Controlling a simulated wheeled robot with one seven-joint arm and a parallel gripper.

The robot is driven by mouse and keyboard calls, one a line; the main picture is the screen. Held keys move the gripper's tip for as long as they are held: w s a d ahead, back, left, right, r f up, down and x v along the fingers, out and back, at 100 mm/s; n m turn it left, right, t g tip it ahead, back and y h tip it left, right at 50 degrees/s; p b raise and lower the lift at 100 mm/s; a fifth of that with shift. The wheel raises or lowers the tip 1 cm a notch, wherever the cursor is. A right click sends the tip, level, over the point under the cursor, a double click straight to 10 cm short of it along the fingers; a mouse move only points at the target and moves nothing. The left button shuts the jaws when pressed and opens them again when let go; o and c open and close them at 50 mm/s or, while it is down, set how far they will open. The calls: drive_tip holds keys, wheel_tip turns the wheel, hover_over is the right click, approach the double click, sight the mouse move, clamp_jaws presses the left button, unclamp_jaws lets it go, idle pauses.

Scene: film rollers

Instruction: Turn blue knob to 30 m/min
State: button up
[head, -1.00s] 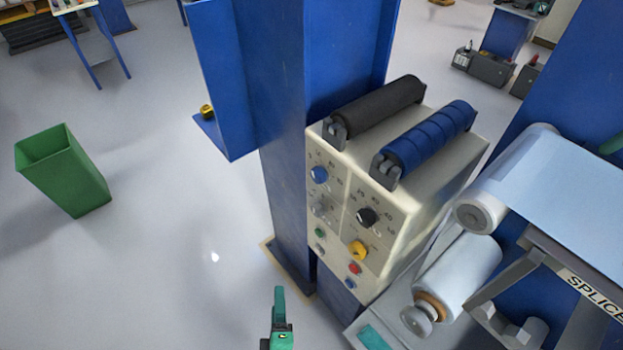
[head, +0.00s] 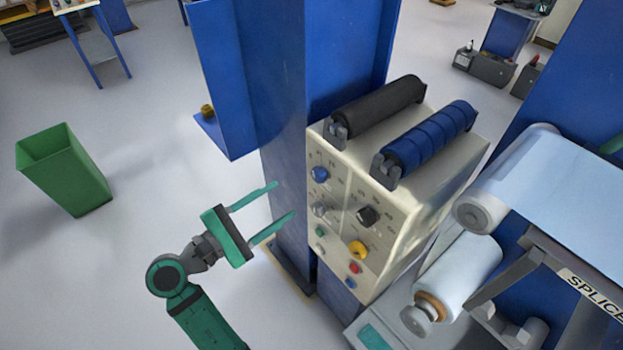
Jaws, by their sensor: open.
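The blue knob (head: 320,174) is at the upper left of the cream control panel (head: 385,262), with small dial markings around it that are too small to read. Below it is a grey knob (head: 318,209), and to the right a black knob (head: 368,215). A yellow knob (head: 358,250) sits lower down. A small blue button (head: 351,283) is at the panel's bottom. My green gripper (head: 285,200) is open and empty, left of the panel and lower than the blue knob in the picture. Its two fingers point right, apart from the knobs.
A blue column (head: 285,130) stands behind and left of the panel. A black roller (head: 375,108) and a blue roller (head: 430,140) lie on the panel's top. A white film roll (head: 460,270) is at right. A green bin (head: 65,175) stands on clear floor at left.

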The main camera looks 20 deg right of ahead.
sight(315, 178)
drive_tip(key=x, duration=1)
drive_tip(key=shift+d+r, duration=0.35)
drive_tip(key=shift+r, duration=0.05)
drive_tip(key=shift+c, duration=0.4)
drive_tip(key=c, duration=1)
